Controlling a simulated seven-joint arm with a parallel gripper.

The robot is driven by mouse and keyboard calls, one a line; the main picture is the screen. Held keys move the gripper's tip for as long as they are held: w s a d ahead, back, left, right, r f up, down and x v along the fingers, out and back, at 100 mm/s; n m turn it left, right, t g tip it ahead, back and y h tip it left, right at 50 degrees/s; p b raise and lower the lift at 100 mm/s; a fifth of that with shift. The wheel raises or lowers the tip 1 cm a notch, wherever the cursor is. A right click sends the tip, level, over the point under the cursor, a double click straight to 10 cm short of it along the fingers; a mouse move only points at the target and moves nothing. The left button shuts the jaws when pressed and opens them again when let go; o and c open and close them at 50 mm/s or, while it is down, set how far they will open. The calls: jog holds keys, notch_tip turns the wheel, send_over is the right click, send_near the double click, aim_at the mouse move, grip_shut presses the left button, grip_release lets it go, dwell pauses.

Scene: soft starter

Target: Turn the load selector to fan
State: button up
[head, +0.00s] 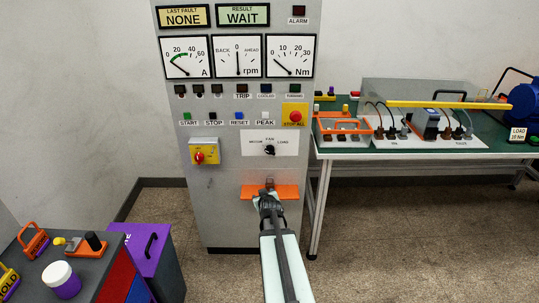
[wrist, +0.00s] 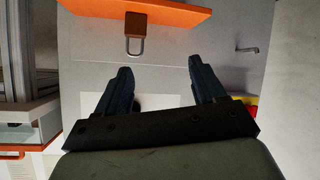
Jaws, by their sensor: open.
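The load selector is a small black knob (head: 270,150) on a white plate (head: 287,143) marked MOTOR, FAN and LOAD, on the grey cabinet's front. Its pointer is too small to read surely. My gripper (head: 268,194) is below the plate, in front of an orange bar. In the wrist view my gripper (wrist: 160,66) is open, with nothing between its two dark fingers. A pale plate (wrist: 163,101) shows past the fingers there; the knob is not clearly visible.
The orange bar (head: 250,192) carries a padlock (wrist: 135,45). A yellow and red switch (head: 205,151) is left of the selector, and a red stop button (head: 295,116) above right. A green bench (head: 400,149) stands right; a dark cart (head: 95,280) stands left.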

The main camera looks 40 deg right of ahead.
aim_at(270, 152)
jog(key=d+r+n+t+h, duration=0.35)
jog(key=r+h, duration=0.25)
jog(key=r, duration=0.4)
jog(key=shift+n+g, duration=0.25)
jog(key=shift+n, duration=0.3)
jog(key=x, duration=1.4)
jog(key=shift+w+d+f, duration=0.15)
jog(key=shift+w+f, duration=0.1)
jog(key=c, duration=1.1)
